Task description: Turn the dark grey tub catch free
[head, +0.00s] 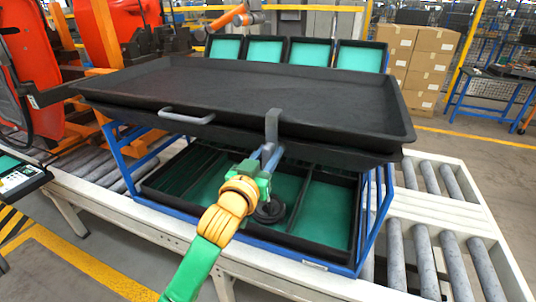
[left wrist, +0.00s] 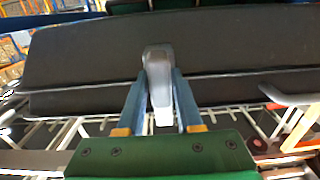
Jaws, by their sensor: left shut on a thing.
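The dark grey tub (head: 240,92) is a wide, shallow tray on a blue frame. Its catch (head: 272,122) is a grey lever at the front rim, right of the tub's middle, standing roughly upright with its top at the rim. My left gripper (head: 267,152) reaches up from below and is shut on the catch's lower part. In the left wrist view, the catch (left wrist: 158,62) stands between the two blue-grey fingers of my left gripper (left wrist: 159,85), with the tub's front wall (left wrist: 235,45) behind it. The fingers hide part of the catch's sides. My right gripper is not in view.
A grey bar handle (head: 187,117) sticks out of the tub front, left of the catch. Below is a green-floored lower tray (head: 310,205) in the blue frame (head: 372,215). Roller conveyor (head: 440,255) lies around it. Cartons (head: 420,60) stand far behind.

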